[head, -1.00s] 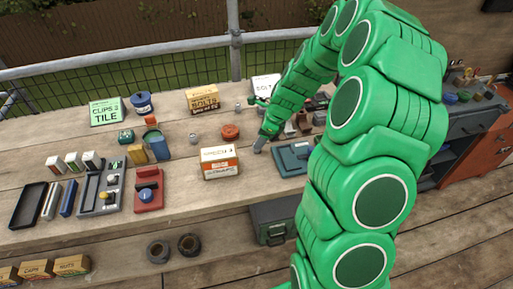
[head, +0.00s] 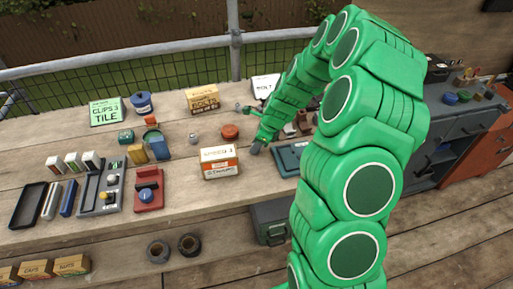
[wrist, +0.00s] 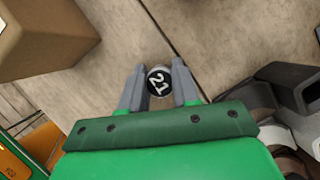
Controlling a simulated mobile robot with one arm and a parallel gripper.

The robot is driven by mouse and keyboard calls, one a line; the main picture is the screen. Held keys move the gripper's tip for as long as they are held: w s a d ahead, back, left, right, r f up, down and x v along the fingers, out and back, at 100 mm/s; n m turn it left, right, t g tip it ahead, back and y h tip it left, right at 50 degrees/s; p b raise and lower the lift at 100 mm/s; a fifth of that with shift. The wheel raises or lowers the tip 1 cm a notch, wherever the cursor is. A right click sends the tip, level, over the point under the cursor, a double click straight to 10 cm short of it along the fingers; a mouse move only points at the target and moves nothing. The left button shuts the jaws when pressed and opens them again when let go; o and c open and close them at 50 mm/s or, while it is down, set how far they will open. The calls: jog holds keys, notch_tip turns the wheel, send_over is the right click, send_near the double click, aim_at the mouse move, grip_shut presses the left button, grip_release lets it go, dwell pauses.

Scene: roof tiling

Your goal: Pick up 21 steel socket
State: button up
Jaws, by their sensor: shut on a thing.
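The 21 steel socket (wrist: 159,81) shows end-on in the wrist view, with a dark round face marked "21" in white. It sits between the two grey fingers of my gripper (wrist: 159,90), which touch it from both sides. In the head view my gripper (head: 257,148) is low at the end of my green arm, right of the orange-and-white box (head: 220,162). The socket cannot be made out there. I cannot tell whether it still touches the bench.
A cardboard box (wrist: 45,35) is close at the upper left in the wrist view. Dark and brown items (wrist: 290,95) lie to the right. A teal case (head: 288,158) is right of my gripper in the head view. Another small grey piece (head: 193,138) stands left on the wooden bench.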

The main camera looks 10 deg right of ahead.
grip_shut()
